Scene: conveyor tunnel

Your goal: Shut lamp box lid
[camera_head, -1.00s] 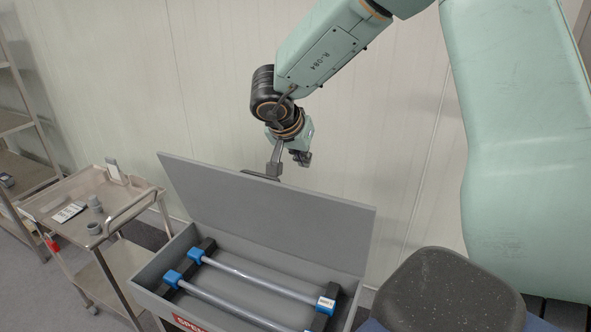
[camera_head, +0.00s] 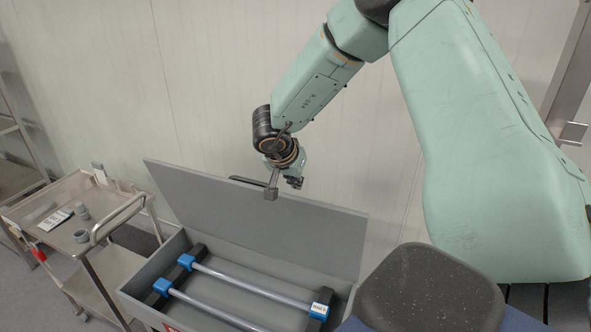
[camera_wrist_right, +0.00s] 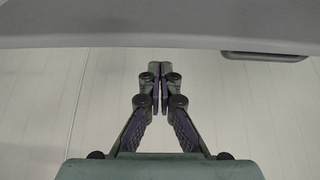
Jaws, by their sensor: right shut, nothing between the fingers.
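The lamp box (camera_head: 150,275) is a grey case with its lid (camera_head: 255,215) standing open, leaning back from the rear edge. A dark handle (camera_head: 248,181) shows just past the lid's top edge. Inside lie two clear lamp tubes (camera_head: 250,284) with blue end fittings. My right gripper (camera_head: 294,184) is shut and empty, close to the middle of the lid's top edge. In the right wrist view its fingertips (camera_wrist_right: 160,68) meet below the lid's grey edge (camera_wrist_right: 150,28), and the handle (camera_wrist_right: 265,57) is to the right. Whether it touches the lid I cannot tell. My left gripper is not in view.
A metal trolley (camera_head: 100,222) with small items on its top stands left of the box. A shelf rack (camera_head: 20,140) is at the far left. A pale panelled wall (camera_head: 130,80) rises behind the lid. A dark speckled rounded block (camera_head: 430,290) is at the front right.

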